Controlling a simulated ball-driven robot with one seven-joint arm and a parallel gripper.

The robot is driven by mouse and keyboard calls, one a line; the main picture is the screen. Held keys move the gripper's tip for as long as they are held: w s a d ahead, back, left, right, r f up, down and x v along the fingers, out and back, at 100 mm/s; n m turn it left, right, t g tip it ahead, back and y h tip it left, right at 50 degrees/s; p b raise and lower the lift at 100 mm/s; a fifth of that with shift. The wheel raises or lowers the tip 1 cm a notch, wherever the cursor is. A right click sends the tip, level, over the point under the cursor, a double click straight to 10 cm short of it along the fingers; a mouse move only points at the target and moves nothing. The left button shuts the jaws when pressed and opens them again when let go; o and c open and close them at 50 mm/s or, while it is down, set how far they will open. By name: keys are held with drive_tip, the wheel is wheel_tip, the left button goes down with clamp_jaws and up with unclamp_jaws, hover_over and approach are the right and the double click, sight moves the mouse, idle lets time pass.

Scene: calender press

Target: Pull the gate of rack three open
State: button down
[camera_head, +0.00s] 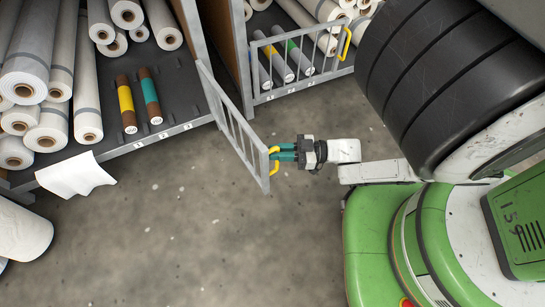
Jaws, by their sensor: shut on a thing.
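A grey barred gate (238,130) hangs from the right end of the left rack (105,150). It stands swung out from the rack front, over the floor. Its yellow handle (275,151) is at its free end. My gripper (279,153), with teal fingers, is shut on this handle, reaching in from the right. The left rack's front is open beside the gate. Small labels (163,135) sit on its front edge, but I cannot read the numbers surely.
A second gate (303,62) with a yellow handle (345,43) stands across the right rack. Rolls fill both racks. A white sheet (75,175) hangs from the left rack's edge, and a large roll (22,232) lies at lower left. The concrete floor (200,240) before the gate is clear.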

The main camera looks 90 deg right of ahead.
drive_tip(key=shift+s+d, duration=0.5)
drive_tip(key=shift+d, duration=0.35)
drive_tip(key=c, duration=1.2)
unclamp_jaws()
drive_tip(key=shift+w, duration=0.1)
drive_tip(key=shift+c, duration=0.2)
